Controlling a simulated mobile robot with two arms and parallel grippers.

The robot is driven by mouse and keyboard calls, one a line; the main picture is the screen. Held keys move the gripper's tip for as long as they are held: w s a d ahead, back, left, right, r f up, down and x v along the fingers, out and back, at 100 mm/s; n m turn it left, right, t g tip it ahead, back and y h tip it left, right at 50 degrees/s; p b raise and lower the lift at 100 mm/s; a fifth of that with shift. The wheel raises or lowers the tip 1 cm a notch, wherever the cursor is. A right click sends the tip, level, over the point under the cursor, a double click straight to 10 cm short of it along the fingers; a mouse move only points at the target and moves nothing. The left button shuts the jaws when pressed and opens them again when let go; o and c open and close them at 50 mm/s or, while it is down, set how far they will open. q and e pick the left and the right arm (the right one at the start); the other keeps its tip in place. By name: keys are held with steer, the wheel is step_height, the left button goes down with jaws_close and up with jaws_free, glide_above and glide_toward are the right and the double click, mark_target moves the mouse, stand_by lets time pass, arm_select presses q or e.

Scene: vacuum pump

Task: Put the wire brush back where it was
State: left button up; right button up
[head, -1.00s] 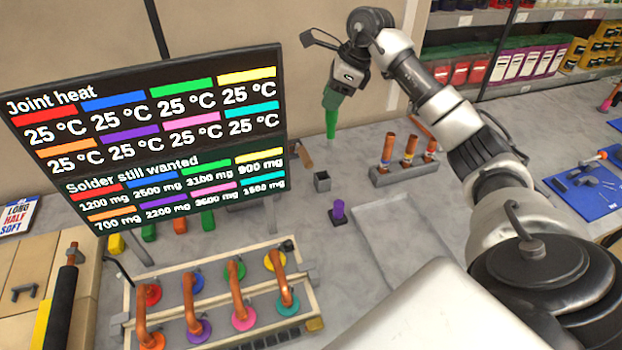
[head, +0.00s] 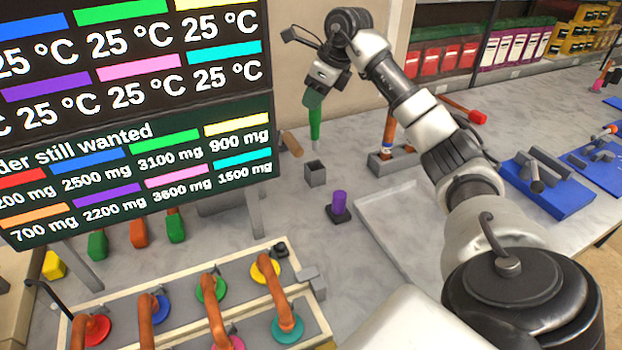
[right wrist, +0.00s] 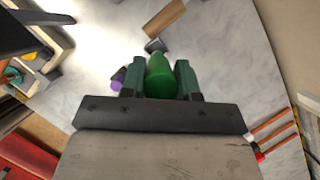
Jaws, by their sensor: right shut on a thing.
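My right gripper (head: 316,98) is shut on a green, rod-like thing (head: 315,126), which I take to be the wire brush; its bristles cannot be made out. It hangs upright, its lower end just above, or behind, a small square grey holder (head: 316,173) whose top looks open and empty. I cannot tell the exact gap. In the right wrist view the green thing (right wrist: 161,78) sits between the two dark green fingers. A purple piece (head: 339,202) stands in a dark base nearer to me. My left gripper is out of view.
A wooden handle (head: 292,143) lies just left of the grey holder. A rack with copper pipes (head: 388,135) stands to the right. A display board (head: 130,110) and a frame of copper joints (head: 215,310) fill the left. A shallow grey tray (head: 395,215) lies in front.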

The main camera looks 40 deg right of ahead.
mark_target(316, 139)
steer(key=shift+f, duration=0.45)
step_height(316, 139, down, 5)
steer(key=shift+s+r+p, duration=0.1)
steer(key=shift+s+p, duration=0.05)
steer(key=shift+p, duration=0.15)
step_height(316, 139, down, 4)
steer(key=shift+f+p, duration=0.1)
steer(key=shift+p, duration=0.25)
steer(key=shift+f, duration=0.25)
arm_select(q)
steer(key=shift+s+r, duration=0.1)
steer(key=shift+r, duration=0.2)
arm_select(e)
steer(key=shift+f, duration=0.1)
steer(key=o, duration=0.9)
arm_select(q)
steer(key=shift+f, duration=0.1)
